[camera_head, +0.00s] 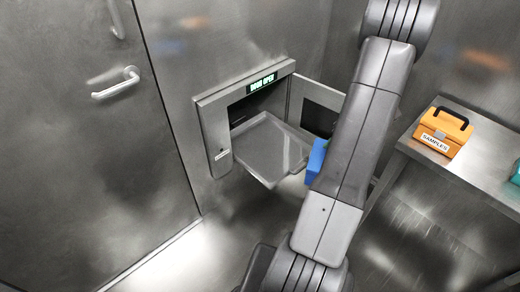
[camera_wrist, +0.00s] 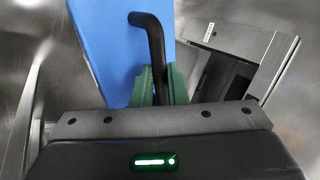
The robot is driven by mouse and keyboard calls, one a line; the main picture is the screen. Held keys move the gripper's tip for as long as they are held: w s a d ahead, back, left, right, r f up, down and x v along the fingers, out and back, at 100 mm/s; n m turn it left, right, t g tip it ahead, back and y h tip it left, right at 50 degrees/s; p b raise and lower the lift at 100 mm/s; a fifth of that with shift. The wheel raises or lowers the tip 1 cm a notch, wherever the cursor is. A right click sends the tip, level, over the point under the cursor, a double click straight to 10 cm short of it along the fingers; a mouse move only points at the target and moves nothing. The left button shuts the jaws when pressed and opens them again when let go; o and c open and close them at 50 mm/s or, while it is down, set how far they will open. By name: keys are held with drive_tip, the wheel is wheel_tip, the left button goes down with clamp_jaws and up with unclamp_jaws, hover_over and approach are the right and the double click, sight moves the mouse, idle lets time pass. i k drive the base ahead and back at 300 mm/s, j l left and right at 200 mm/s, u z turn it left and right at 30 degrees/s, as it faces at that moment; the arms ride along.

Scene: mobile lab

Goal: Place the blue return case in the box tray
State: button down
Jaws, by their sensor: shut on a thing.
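The blue return case (camera_head: 316,160) shows partly in the head view, just right of the tray, with my arm hiding the rest. In the wrist view the blue case (camera_wrist: 112,45) fills the upper left, with its black handle (camera_wrist: 155,45) between my green fingertips. My gripper (camera_wrist: 161,85) is shut on that handle. In the head view my gripper is hidden behind my arm. The box tray (camera_head: 262,146) is a flat metal tray sticking out of the wall box (camera_head: 218,135). No case lies on its visible part.
The box door (camera_head: 318,104) stands open on the right, and a green display (camera_head: 262,83) reads "DOOR OPEN". A metal bench (camera_head: 480,165) at the right holds an orange case (camera_head: 443,132) labelled "SAMPLES". A closed door with a handle (camera_head: 116,84) is at the left.

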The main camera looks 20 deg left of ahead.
sight(281, 157)
drive_tip(key=i+l+u, duration=0.2)
drive_tip(key=i, duration=0.3)
drive_tip(key=i+l+u, duration=0.15)
drive_tip(key=i, duration=0.35)
